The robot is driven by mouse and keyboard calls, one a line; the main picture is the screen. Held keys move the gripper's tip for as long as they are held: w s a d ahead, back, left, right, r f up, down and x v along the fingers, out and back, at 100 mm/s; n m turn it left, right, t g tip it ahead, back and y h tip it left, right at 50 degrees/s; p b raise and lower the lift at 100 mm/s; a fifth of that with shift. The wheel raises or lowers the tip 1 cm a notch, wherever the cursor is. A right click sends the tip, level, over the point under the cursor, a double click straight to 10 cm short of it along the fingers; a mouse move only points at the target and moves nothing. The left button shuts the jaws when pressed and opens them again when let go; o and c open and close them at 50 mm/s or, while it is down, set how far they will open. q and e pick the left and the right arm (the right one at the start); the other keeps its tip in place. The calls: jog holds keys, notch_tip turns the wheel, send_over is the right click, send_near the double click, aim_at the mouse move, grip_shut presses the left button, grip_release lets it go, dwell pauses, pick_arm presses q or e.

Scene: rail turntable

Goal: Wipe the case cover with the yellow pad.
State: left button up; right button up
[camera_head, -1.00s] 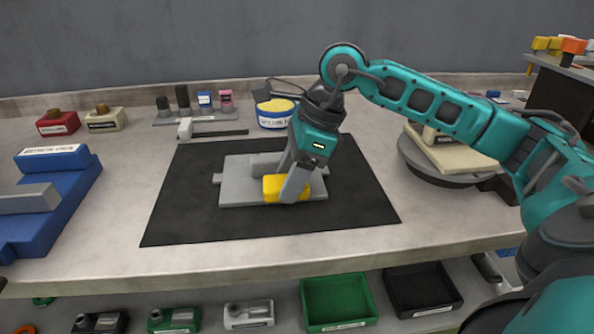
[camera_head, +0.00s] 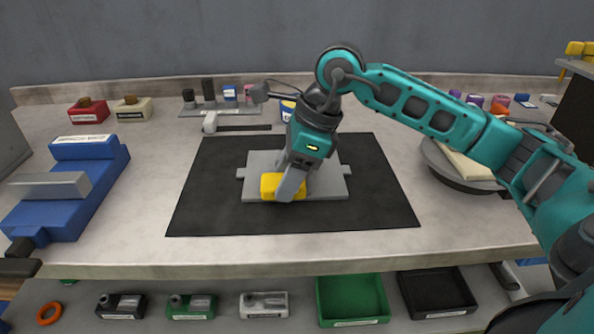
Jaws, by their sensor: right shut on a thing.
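The grey case cover (camera_head: 328,187) lies flat on a black mat (camera_head: 385,207) in the middle of the bench. My right gripper (camera_head: 288,188) reaches down from the right and is shut on the yellow pad (camera_head: 271,186). The pad is at the left front part of the cover and appears to rest on it; the near finger hides part of the pad. The gripper and wrist hide the cover's middle and part of its far edge. My left gripper is not in view.
A blue vise-like fixture (camera_head: 75,190) stands at the left. A hammer (camera_head: 235,127), a tub (camera_head: 288,110) and small blocks stand behind the mat. A round turntable (camera_head: 450,172) is at the right. Green (camera_head: 352,299) and black bins sit below the front edge.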

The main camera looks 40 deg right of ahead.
aim_at(254, 192)
jog(key=shift+w+a+r, duration=0.1)
jog(key=shift+w+a, duration=0.25)
jog(key=shift+a, duration=0.15)
jog(key=shift+w+a, duration=0.4)
jog(key=shift+a, duration=0.3)
jog(key=shift+w+a, duration=0.4)
jog(key=shift+a, duration=0.25)
jog(key=shift+s+d+f+b, duration=0.15)
jog(key=shift+s+d+b, duration=0.1)
jog(key=shift+s+d, duration=0.35)
jog(key=shift+s+d+f+b, duration=0.1)
jog(key=shift+s+d+b, duration=0.15)
jog(key=shift+d, duration=0.5)
jog(key=shift+s+d+f, duration=0.1)
jog(key=shift+s+d+b, duration=0.3)
jog(key=shift+d, duration=0.2)
jog(key=shift+s+d+b, duration=0.35)
jog(key=shift+s+d, duration=0.2)
jog(key=shift+d, duration=0.25)
